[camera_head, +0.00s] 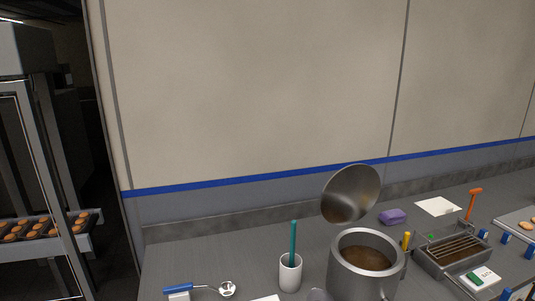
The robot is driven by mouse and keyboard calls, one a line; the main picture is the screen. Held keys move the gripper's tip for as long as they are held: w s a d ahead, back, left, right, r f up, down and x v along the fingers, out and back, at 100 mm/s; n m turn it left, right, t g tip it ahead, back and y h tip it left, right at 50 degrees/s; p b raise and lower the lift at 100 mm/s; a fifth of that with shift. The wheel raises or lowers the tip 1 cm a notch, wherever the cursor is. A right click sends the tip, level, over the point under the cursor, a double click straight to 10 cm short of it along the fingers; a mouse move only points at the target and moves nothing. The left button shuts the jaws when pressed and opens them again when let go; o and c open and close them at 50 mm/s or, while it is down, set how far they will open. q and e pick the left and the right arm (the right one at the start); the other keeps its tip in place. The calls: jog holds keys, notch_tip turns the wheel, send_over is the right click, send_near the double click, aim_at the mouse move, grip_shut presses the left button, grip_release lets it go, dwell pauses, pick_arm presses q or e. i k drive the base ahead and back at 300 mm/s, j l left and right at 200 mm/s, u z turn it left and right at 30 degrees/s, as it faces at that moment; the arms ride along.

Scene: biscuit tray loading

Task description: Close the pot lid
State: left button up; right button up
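A metal pot (341,275) with brown contents stands on the counter at the lower right of centre in the head view. Its round metal lid (350,194) is raised and tilted up behind the pot's rim, so the pot's mouth is open. Neither of my grippers shows in the head view. The bottom of the pot is cut off by the picture's lower edge.
A white cup with a teal-handled tool (292,245) stands left of the pot. A blue-handled ladle (205,288) lies further left. A metal basin with a rack (426,266), a purple block (392,216) and an orange-handled tool (473,203) are to the right.

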aim_at(352, 192)
jog(key=i+l, duration=0.1)
jog(key=l, duration=0.5)
jog(key=i+l, duration=0.1)
jog(key=l, duration=0.5)
jog(key=i+l, duration=0.1)
jog(key=l, duration=0.5)
